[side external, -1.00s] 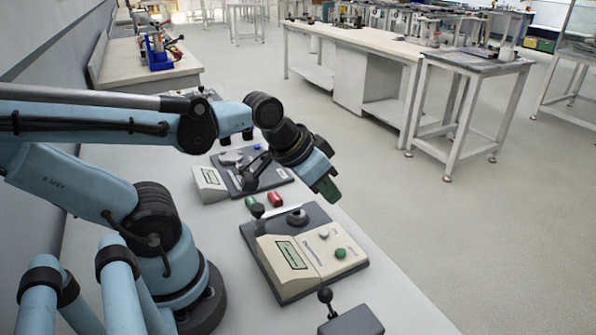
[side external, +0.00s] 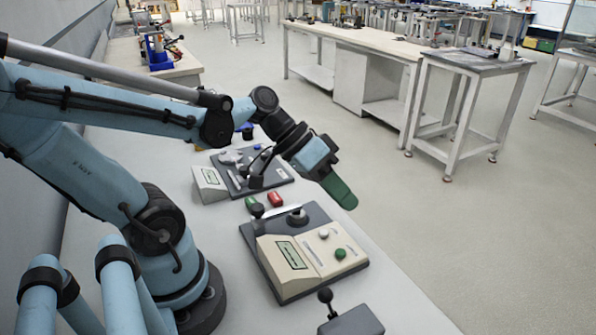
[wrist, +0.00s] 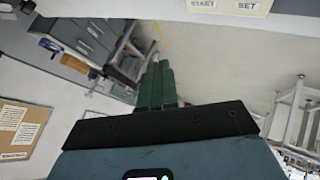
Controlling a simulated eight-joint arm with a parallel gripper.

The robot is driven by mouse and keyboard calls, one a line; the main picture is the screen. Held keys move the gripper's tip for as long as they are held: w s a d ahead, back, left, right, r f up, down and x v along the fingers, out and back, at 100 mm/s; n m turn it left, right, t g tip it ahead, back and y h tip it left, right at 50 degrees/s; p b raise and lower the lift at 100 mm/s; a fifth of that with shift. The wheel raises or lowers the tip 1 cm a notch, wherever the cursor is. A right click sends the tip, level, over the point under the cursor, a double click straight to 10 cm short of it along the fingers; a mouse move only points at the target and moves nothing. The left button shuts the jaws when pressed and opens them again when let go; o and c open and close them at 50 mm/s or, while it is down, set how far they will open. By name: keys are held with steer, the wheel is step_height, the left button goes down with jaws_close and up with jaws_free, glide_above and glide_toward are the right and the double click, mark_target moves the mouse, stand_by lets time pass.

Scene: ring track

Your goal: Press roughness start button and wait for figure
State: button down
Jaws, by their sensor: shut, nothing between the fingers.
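A beige instrument (side external: 310,262) with a small greenish display (side external: 291,254) sits on a dark base on the bench. It has a green button (side external: 340,254) and a white button (side external: 323,234); their labels are too small to read in the side view. My gripper (side external: 346,202) has green fingers closed together, above and behind the buttons and apart from them. In the wrist view the shut fingers (wrist: 157,85) point away, empty. A START label (wrist: 203,3) and a SET label (wrist: 247,5) show upside at the top edge; the buttons themselves are out of that view.
A second instrument (side external: 209,181) with a display stands behind. A black-knobbed device (side external: 350,322) stands at the front edge.

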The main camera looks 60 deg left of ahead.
steer(key=shift+f, duration=0.1)
steer(key=shift+f, duration=4.3)
steer(key=shift+f, duration=0.15)
steer(key=shift+f, duration=0.3)
steer(key=shift+r, duration=0.1)
steer(key=shift+r, duration=0.35)
steer(key=shift+r, duration=2.5)
